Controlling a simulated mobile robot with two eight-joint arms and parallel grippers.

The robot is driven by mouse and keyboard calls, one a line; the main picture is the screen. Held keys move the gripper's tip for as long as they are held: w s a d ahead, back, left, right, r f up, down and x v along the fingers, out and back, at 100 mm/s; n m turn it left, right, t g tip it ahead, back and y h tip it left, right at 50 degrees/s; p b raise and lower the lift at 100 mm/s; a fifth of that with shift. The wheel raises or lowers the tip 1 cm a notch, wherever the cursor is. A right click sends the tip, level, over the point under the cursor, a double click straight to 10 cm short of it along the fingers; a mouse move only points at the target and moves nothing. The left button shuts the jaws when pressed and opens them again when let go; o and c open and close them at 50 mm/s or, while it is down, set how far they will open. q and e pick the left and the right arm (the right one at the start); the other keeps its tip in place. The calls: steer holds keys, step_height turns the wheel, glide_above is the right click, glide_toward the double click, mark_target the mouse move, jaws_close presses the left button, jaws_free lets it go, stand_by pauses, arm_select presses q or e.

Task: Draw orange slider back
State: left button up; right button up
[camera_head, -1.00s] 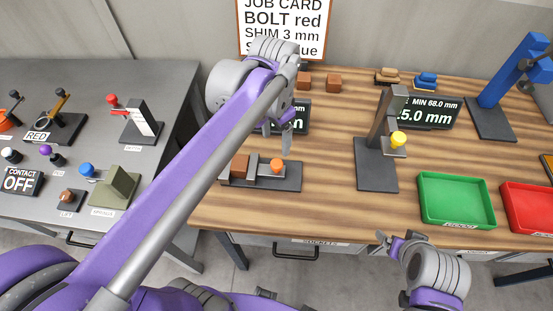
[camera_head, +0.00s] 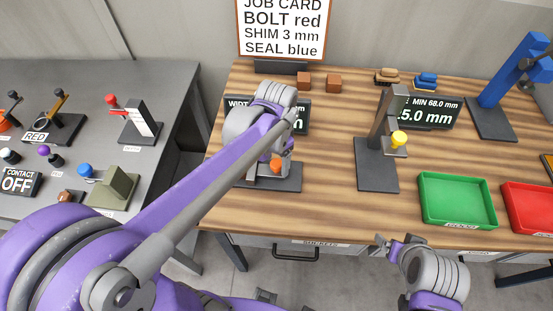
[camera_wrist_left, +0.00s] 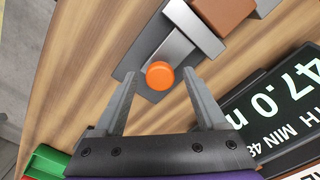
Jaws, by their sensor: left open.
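The orange slider knob (camera_head: 276,165) sits on the small grey gauge on the wooden table. In the left wrist view the orange knob (camera_wrist_left: 160,75) lies between the two fingers of my left gripper (camera_wrist_left: 163,90), with a gap on each side. My left gripper (camera_head: 279,160) is open and low over the gauge, hiding much of it in the head view. A brown block (camera_wrist_left: 225,14) sits in the gauge beside the grey sliding jaw (camera_wrist_left: 191,32). My right gripper (camera_head: 390,245) is at the table's front edge, its jaw opening unclear.
A display reading 47.0 (camera_wrist_left: 280,105) stands close beside the gauge. A second gauge with a yellow knob (camera_head: 398,138) stands to the right, then a green tray (camera_head: 457,222) and a red tray (camera_head: 530,230). Two brown blocks (camera_head: 304,81) lie behind.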

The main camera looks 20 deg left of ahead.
arm_select(q)
jaws_close()
stand_by(0.3)
stand_by(1.1)
